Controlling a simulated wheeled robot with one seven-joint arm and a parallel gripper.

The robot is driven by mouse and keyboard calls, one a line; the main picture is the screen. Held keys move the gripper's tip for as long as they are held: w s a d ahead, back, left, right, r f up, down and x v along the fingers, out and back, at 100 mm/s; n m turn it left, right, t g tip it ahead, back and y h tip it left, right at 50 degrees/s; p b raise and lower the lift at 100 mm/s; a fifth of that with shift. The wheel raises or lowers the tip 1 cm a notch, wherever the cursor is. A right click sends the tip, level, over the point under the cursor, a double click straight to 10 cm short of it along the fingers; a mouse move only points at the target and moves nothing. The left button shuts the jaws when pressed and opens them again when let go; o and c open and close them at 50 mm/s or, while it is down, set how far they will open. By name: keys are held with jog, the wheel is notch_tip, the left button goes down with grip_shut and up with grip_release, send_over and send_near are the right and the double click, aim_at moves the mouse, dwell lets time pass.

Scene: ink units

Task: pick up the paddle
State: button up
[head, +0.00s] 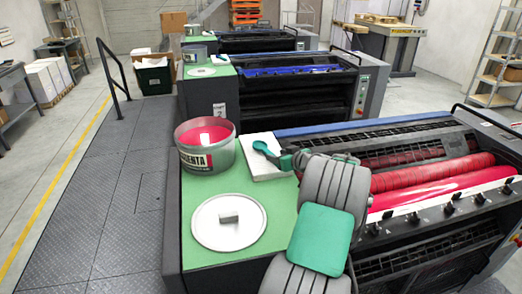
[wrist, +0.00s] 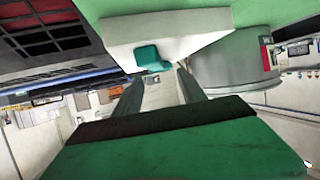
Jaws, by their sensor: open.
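The teal paddle (head: 262,147) lies on a white pad (head: 264,170) on the green top of the nearest press unit, its round end to the left and its other end toward my gripper. In the wrist view, a teal piece of the paddle (wrist: 148,58) shows against the pad (wrist: 185,42), just past my fingertips. My gripper (head: 288,159) is at the right side of the pad, close to the paddle. In the wrist view, my gripper (wrist: 160,76) is open with a gap between its fingers. Whether they touch the paddle cannot be told.
An open magenta ink can (head: 207,155) stands left of the pad, and also shows in the wrist view (wrist: 235,65). A round lid (head: 230,235) with a grey block lies in front. Red press rollers (head: 430,172) are to the right. The green top (head: 192,258) has free room.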

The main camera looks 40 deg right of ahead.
aim_at(270, 152)
jog(key=p+x, duration=0.1)
jog(key=x, duration=0.1)
jog(key=p+x, duration=0.1)
jog(key=x, duration=0.1)
jog(key=p+x, duration=0.1)
jog(key=x, duration=0.1)
jog(key=shift+d, duration=0.35)
jog(key=shift+w+d+f, duration=0.1)
jog(key=shift+w+f, duration=0.1)
jog(key=shift+f, duration=0.05)
grip_shut()
